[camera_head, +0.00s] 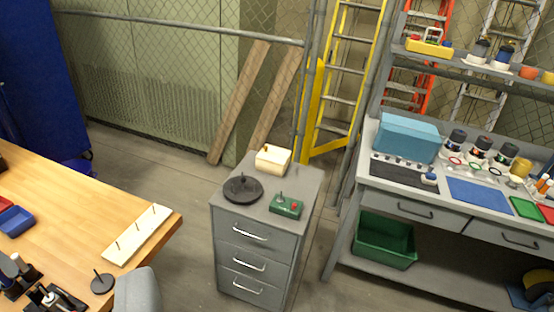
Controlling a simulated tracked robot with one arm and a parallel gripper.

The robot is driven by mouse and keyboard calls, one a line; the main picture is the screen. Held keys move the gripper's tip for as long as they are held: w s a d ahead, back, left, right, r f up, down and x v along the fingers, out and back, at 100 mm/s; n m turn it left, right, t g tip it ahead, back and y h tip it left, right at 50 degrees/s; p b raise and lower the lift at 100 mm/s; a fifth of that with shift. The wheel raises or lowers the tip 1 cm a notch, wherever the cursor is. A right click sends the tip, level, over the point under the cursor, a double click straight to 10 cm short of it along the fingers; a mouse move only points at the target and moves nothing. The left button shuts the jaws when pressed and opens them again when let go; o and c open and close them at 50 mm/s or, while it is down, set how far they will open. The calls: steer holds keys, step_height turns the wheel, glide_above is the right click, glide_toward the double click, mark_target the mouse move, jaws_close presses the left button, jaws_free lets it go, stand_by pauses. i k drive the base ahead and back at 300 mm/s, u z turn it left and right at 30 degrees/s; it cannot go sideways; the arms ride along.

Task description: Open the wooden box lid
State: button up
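A small pale wooden box (272,160) stands at the back of the top of a grey drawer cabinet (252,225). Its lid appears shut, with a small dark mark at its top left edge that is too small to make out. The inside of the box does not show. My gripper does not show clearly in this view, and nothing touches the box.
A black round stand (243,190) and a green control box (286,206) sit in front of the box. A wooden table (75,205) is at left, a grey workbench (420,200) at right. A chain-link fence (180,70) stands behind.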

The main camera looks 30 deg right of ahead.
mark_target(274, 154)
steer(key=u, duration=0.1)
steer(key=k, duration=0.45)
steer(key=z, duration=1)
steer(key=i, duration=2.95)
steer(key=u, duration=0.6)
